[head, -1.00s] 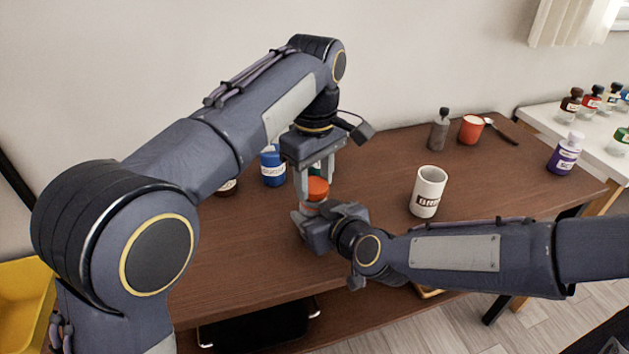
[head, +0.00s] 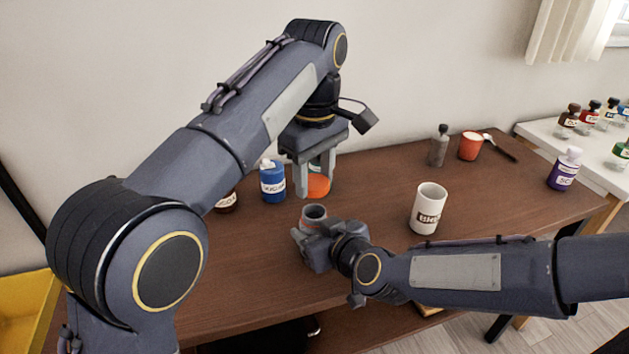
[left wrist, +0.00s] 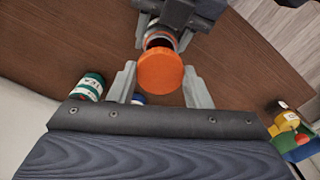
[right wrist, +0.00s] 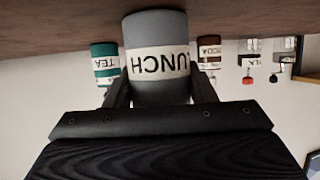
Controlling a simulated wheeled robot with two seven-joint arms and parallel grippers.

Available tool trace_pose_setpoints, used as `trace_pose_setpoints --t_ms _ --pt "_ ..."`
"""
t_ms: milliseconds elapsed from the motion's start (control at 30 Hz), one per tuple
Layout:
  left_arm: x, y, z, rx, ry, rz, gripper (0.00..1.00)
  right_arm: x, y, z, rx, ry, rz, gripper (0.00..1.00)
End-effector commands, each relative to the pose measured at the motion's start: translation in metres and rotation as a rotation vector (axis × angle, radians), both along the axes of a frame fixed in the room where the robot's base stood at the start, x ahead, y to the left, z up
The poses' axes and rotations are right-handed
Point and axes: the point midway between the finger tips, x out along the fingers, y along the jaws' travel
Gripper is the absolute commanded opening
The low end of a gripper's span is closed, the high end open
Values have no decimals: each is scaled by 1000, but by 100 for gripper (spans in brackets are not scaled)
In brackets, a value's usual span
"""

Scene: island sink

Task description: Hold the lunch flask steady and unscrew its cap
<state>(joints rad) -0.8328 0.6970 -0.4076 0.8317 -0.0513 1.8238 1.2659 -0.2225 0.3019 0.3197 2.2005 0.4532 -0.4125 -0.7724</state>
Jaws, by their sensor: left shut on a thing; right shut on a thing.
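The lunch flask (head: 314,213) is grey with a dark open mouth and stands upright on the table; in the right wrist view its LUNCH label (right wrist: 158,64) fills the middle. My right gripper (head: 309,238) is shut on the flask's body. The orange cap (head: 318,187) is off the flask, in the air above it. My left gripper (head: 316,181) points down and is shut on the cap. The left wrist view shows the cap (left wrist: 160,72) between the fingers, with part of the flask's rim (left wrist: 160,38) beyond, partly hidden by the cap.
A white mug (head: 428,208) stands to the right of the flask. A blue jar (head: 272,184) is at the left, with a brown jar partly hidden beside it. A grey bottle (head: 438,146), a red cup (head: 471,146) and a purple bottle (head: 564,170) stand farther right.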

Motion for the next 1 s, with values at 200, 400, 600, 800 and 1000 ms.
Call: trace_pose_setpoints --t_ms 200,400,600,800,1000 --pt "0 0 0 0 0 0 17 0 0 0 -1 1 0 65" --pt "0 0 0 0 0 0 17 0 0 0 0 0 0 76" --pt "0 0 0 0 0 0 17 -2 -1 1 1 -1 0 76" --pt "0 0 5 0 0 0 17 -23 -14 13 0 -3 -1 76" --pt "0 0 13 0 0 0 17 -57 -35 32 -1 -5 -2 76"
